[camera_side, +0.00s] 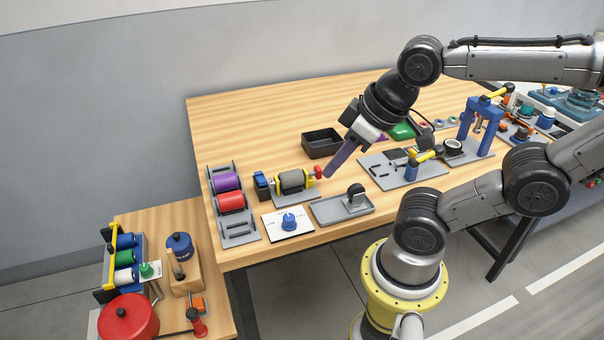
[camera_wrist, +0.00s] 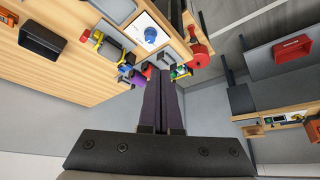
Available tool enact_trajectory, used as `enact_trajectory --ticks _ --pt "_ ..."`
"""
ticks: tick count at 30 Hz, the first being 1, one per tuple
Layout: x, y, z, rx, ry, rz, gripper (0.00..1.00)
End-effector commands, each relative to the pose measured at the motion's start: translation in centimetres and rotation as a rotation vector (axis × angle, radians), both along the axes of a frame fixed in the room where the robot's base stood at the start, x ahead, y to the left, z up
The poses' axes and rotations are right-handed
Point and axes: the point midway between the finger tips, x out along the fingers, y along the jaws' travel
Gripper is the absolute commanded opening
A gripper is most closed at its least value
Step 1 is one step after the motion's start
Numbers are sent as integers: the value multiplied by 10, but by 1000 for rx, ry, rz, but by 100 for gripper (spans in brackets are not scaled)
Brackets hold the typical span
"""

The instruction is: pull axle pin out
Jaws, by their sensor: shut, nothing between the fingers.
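A grey roller (camera_side: 292,180) sits in a small stand with a yellow upright and a blue block. A red knob (camera_side: 318,172), which looks like the head of the axle pin, sticks out at the stand's right end. Any shaft inside the roller is hidden. My gripper (camera_side: 327,175) has long purple fingers, shut and empty, with tips close to the red knob in the side view; I cannot tell if they touch it. In the wrist view the gripper (camera_wrist: 164,72) is shut, and the roller stand (camera_wrist: 110,48) lies up and left of its fingertips.
A black bin (camera_side: 322,143) stands behind the knob. A grey tray (camera_side: 342,207) with a black piece and a blue dial on a white card (camera_side: 289,222) lie in front. A rack with purple and red rollers (camera_side: 231,202) stands left. A grey plate (camera_side: 392,170) lies right.

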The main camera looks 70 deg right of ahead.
Motion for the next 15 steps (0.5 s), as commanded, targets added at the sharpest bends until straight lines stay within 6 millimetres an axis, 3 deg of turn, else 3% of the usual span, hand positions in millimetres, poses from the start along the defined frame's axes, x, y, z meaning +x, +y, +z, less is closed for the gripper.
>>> enact_trajectory --ticks 12,15 --pt "0 0 0 0 0 0 0" --pt "0 0 0 -6 0 11 18"
